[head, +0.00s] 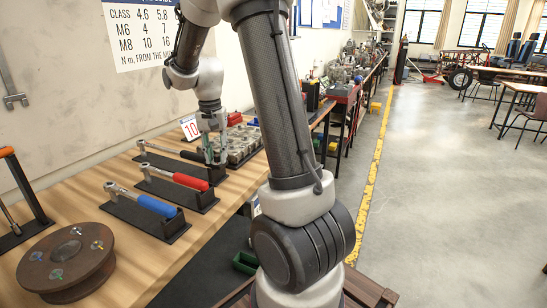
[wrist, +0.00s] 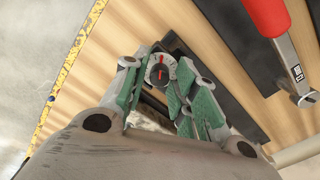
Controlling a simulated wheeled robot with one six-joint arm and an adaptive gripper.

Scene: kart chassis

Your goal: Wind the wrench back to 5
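A black-handled wrench (head: 174,151) lies in a black holder on the wooden bench, its head to the left. My gripper (head: 214,158) points down over the right end of this wrench. In the wrist view a small round dial (wrist: 160,70) with a pale rim and a red mark sits between the green-padded fingertips of my gripper (wrist: 159,80). The numbers on the dial are too small to read. The fingers stand close on both sides of the dial; I cannot tell whether they touch it.
A red-handled wrench (head: 188,181) and a blue-handled wrench (head: 155,206) lie in holders nearer the front; the red handle (wrist: 266,14) also shows in the wrist view. A brown round flange (head: 66,262) is at front left. Grey metal parts (head: 241,145) lie right of my gripper.

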